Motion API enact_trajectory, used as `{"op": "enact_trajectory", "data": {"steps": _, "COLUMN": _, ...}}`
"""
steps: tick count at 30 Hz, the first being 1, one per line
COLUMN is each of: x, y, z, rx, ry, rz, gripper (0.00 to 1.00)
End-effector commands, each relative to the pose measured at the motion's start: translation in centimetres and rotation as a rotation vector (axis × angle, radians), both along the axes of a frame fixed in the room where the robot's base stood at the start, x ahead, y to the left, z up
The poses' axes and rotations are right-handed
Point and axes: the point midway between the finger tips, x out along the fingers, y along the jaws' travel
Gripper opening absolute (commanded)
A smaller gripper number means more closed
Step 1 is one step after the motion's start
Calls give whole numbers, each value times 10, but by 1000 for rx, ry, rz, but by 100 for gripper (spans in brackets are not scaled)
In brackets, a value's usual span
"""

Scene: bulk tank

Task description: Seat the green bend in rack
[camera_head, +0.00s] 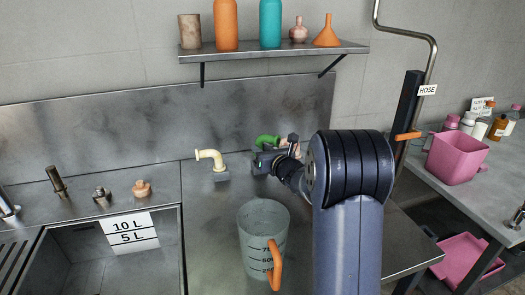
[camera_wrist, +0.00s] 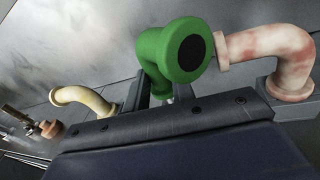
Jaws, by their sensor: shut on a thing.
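My gripper (camera_head: 266,158) is shut on the green bend (camera_wrist: 175,52), which also shows above the jaws in the head view (camera_head: 266,141). In the wrist view its flanged dark opening faces me and its lower end goes down between the fingers. A cream bend (camera_head: 210,157) stands left of my gripper on a grey block (camera_head: 221,176). A pink-and-white blotched bend (camera_wrist: 270,55) stands right of the green one, its flange close to it; I cannot tell if they touch. The rack seat under the green bend is hidden by my gripper.
A clear measuring jug (camera_head: 262,235) with an orange handle stands in front of my gripper. A sink (camera_head: 100,250) is at left. A shelf (camera_head: 270,50) with bottles and a funnel hangs above. A pink bucket (camera_head: 457,158) stands on the right bench.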

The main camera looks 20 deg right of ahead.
Motion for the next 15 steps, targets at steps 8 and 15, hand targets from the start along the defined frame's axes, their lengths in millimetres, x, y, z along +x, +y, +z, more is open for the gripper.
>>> {"op": "enact_trajectory", "data": {"steps": 8, "x": 0, "y": 0, "z": -7, "rx": 0, "ry": -1, "rz": 0, "gripper": 0}}
{"op": "enact_trajectory", "data": {"steps": 15, "x": 0, "y": 0, "z": -12, "rx": -1, "ry": -1, "rz": 0, "gripper": 0}}
